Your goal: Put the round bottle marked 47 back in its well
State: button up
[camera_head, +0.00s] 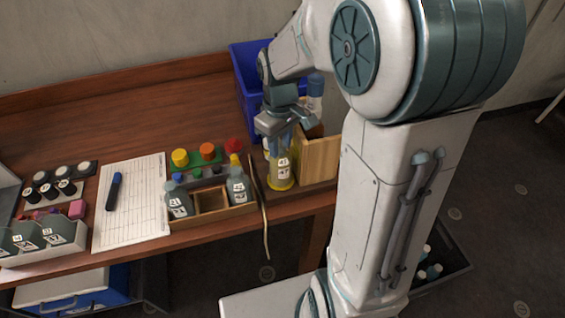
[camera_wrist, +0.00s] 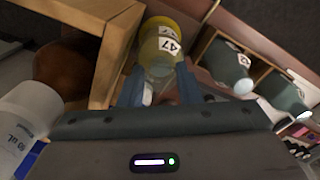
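The round bottle marked 47 (camera_head: 281,174) has a yellow base and a white label; the wrist view shows it with its number readable (camera_wrist: 162,50). My gripper (camera_head: 281,146) is above it, with its two fingers (camera_wrist: 160,88) on either side of the bottle's upper part, seemingly closed against it. The bottle is upright at the desk's right end; I cannot tell whether its base touches the surface. A wooden rack (camera_head: 212,214) to its left has an empty square well (camera_head: 210,199) between two grey-green labelled bottles (camera_head: 179,202) (camera_head: 238,187).
A wooden box (camera_head: 319,160) stands close right of the bottle, with a blue bin (camera_head: 243,70) behind. A cord (camera_head: 264,215) hangs over the desk edge between bottle and rack. Coloured caps (camera_head: 207,152) stand behind the rack. A paper sheet (camera_head: 133,215) with a pen lies left.

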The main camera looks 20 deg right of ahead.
jog(key=shift+r, duration=0.15)
jog(key=shift+c, duration=0.2)
notch_tip(320, 180, up, 7)
jog(key=p, duration=0.5)
dwell(0.7)
